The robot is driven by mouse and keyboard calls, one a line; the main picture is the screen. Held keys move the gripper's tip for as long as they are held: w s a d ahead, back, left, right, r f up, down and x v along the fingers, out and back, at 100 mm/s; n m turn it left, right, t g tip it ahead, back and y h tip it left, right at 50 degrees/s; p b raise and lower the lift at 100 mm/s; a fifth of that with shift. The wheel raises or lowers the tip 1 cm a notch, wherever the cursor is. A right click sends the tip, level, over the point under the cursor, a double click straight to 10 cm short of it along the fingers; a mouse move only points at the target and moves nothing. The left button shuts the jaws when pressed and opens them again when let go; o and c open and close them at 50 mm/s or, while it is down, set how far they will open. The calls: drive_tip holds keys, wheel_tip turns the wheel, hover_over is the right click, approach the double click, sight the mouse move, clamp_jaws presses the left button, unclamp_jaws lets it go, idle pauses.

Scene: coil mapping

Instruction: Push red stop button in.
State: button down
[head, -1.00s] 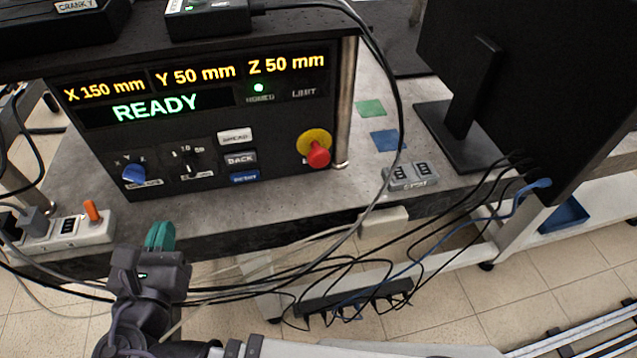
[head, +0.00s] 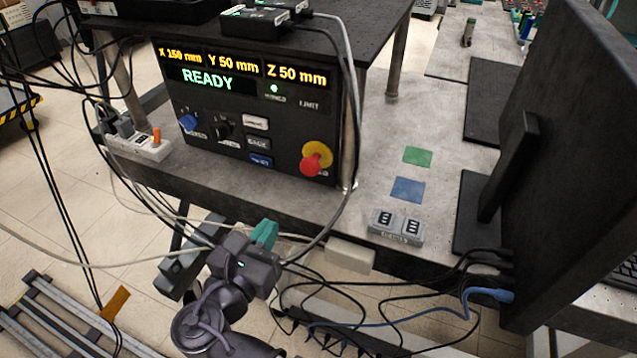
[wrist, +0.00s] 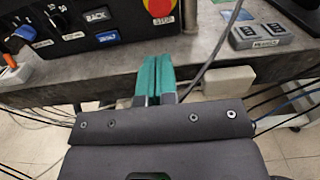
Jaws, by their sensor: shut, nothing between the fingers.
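The red stop button (head: 311,166) sticks out from a round yellow backing (head: 318,153) at the lower right of the black control panel (head: 284,142). My gripper (head: 264,233) has teal fingers and is shut and empty. It is below and left of the button in the head view, in front of the table edge, apart from the panel. In the wrist view the fingertips (wrist: 154,60) point toward the panel, below the button.
A grey cable runs down past the panel's right side, near the button. A grey two-slot box (head: 396,226) sits on the table (head: 340,215) to the right, with a black monitor (head: 560,160) beyond. A power strip (head: 138,146) lies left of the panel. Loose cables hang below.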

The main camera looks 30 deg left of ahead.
sight(307, 169)
drive_tip(key=w, duration=0.4)
drive_tip(key=w+a, duration=0.1)
drive_tip(key=w, duration=0.9)
drive_tip(key=shift+a, duration=0.3)
drive_tip(key=shift+w+a, duration=0.15)
drive_tip(key=shift+w, duration=0.8)
drive_tip(key=s+d, duration=0.1)
drive_tip(key=s, duration=1.3)
drive_tip(key=shift+d, duration=0.3)
drive_tip(key=shift+s, duration=0.1)
